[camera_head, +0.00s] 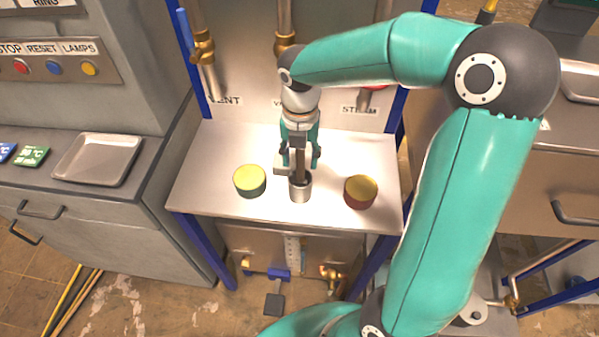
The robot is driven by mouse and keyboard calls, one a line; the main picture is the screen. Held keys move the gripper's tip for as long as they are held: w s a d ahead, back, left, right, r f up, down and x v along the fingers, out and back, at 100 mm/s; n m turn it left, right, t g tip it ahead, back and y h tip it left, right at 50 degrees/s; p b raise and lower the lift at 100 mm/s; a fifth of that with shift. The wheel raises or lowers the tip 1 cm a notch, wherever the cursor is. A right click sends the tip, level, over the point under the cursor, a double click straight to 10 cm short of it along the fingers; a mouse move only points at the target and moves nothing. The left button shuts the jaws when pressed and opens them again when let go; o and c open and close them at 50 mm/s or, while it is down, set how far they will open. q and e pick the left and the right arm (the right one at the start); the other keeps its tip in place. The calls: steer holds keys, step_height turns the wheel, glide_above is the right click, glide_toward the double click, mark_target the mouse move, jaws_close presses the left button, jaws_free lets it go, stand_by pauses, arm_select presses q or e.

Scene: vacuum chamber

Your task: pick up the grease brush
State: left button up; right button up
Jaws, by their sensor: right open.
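The grease brush (300,169) appears as a brown upright handle standing in a small metal cup (300,192) on the steel table. Its lower end is hidden inside the cup, and its top is hidden by my gripper. My right gripper (298,160) points down from above, directly over the cup. Its open fingers are on either side of the handle. I cannot tell whether they touch it. My left gripper is not in view.
A tin with a yellow-green lid (249,179) stands left of the cup, and a red tin with a yellowish lid (360,191) stands to the right. Pipes with brass valves (203,48) rise behind the steel table (225,205). An empty tray (98,160) lies on the left counter.

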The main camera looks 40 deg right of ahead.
steer(key=shift+f, duration=1.15)
jaws_close()
steer(key=shift+r, duration=0.15)
